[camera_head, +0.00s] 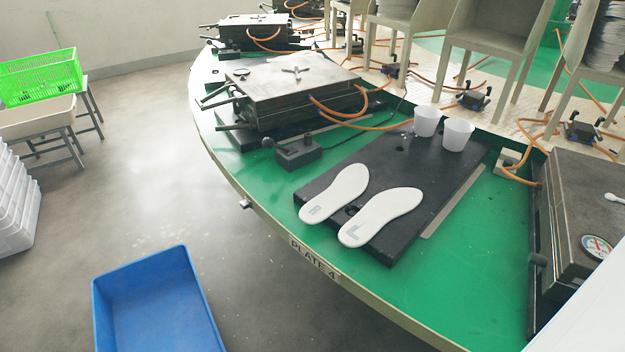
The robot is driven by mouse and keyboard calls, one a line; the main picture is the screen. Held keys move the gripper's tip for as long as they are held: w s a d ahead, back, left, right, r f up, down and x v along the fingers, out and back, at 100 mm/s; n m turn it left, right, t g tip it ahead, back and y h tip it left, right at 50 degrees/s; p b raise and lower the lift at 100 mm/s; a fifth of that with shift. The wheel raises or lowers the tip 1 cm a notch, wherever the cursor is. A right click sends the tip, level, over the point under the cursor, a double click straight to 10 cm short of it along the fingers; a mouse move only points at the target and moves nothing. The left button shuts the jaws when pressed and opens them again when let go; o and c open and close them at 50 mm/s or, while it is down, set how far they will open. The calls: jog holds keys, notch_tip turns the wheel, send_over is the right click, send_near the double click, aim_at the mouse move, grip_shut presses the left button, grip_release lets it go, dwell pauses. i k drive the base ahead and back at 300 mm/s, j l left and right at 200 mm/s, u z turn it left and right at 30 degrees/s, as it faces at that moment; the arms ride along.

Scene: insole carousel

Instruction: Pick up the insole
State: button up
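Two white insoles lie flat side by side on a dark plate (420,165) on the green carousel top. The left insole (336,192) has a dark mark at its near end. The right insole (382,216) is a little closer to the carousel's rim and has a mark resembling an L. My gripper is not in view. A plain white surface fills the bottom right corner, and I cannot tell what it is.
Two white cups (458,134) stand at the plate's far end. A closed metal mold (290,88) with orange hoses is at the left, another mold (590,205) with a gauge at the right. A blue bin (155,308) is on the floor. Green carousel surface (450,270) near the rim is clear.

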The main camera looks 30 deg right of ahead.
aim_at(339, 193)
jog(key=i+j+z, duration=0.2)
jog(key=z, duration=0.2)
jog(key=i+j+z, duration=0.15)
jog(key=j+z, duration=0.25)
jog(key=i+l+z, duration=0.2)
jog(key=z, duration=0.25)
jog(key=i+l+z, duration=0.15)
jog(key=z, duration=0.35)
jog(key=i+j, duration=0.05)
jog(key=i, duration=0.05)
